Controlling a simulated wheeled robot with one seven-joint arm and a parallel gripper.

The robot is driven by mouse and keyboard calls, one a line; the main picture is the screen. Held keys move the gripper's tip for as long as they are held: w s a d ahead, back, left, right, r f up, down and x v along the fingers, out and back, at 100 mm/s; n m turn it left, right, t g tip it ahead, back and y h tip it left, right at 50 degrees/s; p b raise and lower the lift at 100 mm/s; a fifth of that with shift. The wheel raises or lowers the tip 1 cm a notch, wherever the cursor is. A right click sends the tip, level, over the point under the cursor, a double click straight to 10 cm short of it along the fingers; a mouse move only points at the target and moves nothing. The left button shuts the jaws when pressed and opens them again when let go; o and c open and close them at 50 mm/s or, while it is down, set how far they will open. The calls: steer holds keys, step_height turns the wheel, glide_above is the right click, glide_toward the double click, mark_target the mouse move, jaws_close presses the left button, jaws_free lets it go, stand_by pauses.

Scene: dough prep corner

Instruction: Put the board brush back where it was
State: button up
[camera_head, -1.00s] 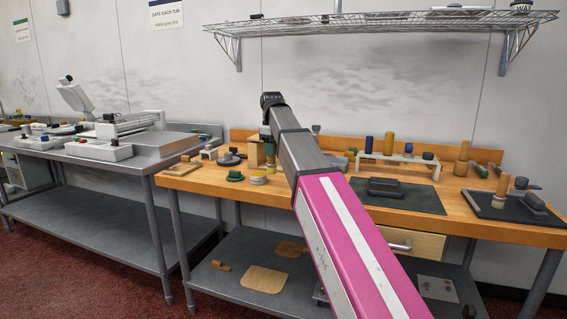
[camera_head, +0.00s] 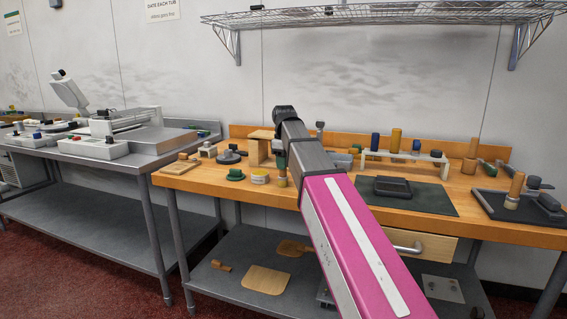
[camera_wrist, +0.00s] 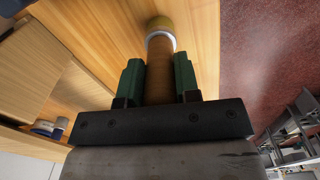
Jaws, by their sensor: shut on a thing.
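The board brush (camera_wrist: 159,64) has a brown handle, a pale band and a yellow end. My gripper (camera_wrist: 158,82), with green fingers, is shut on its handle in the wrist view. In the head view my gripper (camera_head: 281,160) is over the left part of the wooden worktop, and the brush (camera_head: 282,181) points down from it. Whether its yellow end touches the worktop (camera_head: 215,181) I cannot tell. My arm hides part of the worktop behind it.
A wooden block stand (camera_head: 253,150) is just left of and behind my gripper. A dark mat (camera_head: 425,199) lies to the right. A wire shelf (camera_head: 380,19) hangs above.

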steer(key=o, duration=1)
steer(key=shift+r, duration=0.1)
step_height(320, 180, up, 12)
steer(key=shift+r, duration=0.1)
